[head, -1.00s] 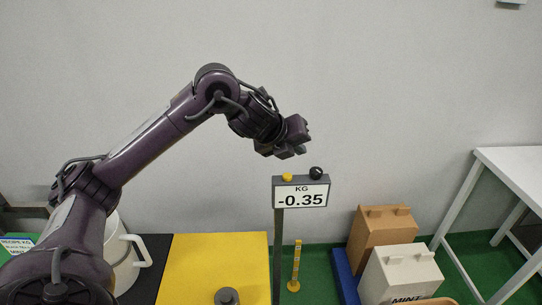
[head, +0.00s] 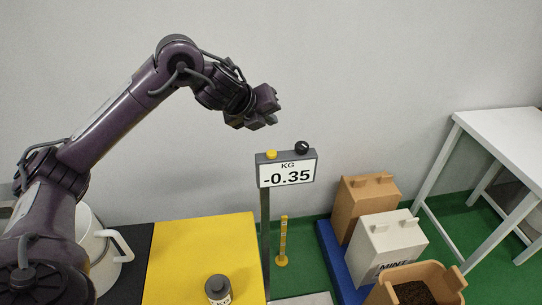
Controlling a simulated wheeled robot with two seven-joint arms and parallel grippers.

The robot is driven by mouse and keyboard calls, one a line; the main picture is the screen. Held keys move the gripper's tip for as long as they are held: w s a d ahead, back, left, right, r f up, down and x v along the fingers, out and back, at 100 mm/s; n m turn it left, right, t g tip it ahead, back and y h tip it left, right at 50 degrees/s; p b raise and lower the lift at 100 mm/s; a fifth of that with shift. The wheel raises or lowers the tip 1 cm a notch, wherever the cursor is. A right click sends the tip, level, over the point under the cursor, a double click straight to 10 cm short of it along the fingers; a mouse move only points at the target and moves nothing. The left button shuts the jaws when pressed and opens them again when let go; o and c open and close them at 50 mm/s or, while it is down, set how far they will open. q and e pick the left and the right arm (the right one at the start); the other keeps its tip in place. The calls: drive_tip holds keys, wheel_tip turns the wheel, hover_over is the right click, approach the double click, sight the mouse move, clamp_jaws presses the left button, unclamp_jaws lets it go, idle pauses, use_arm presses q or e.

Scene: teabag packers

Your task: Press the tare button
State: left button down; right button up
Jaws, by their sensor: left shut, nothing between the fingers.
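No label shows on either, so I cannot tell from lettering which is the tare button. My left gripper (head: 268,112) is shut and empty. It appears above the display, apart from both buttons. My right gripper is not in view.
A yellow surface (head: 190,255) holds a grey weight (head: 218,289). A white pot (head: 100,245) is at the left. A brown box (head: 362,205), a white mint box (head: 386,243) and a tub of dark leaves (head: 447,283) stand right. A white table (head: 500,135) is far right.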

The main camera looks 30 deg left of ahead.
use_arm(q)
drive_tip(key=b, duration=0.4)
hover_over(269, 155)
wheel_tip(269, 155, down, 6)
drive_tip(key=shift+w+r, duration=0.1)
drive_tip(key=shift+r, duration=0.1)
drive_tip(key=shift+a+f+b, duration=0.1)
drive_tip(key=shift+f+b, duration=0.5)
idle(0.4)
drive_tip(key=shift+f, duration=0.1)
idle(0.5)
drive_tip(key=shift+f, duration=0.3)
drive_tip(key=shift+f+b, duration=0.1)
drive_tip(key=shift+b, duration=0.2)
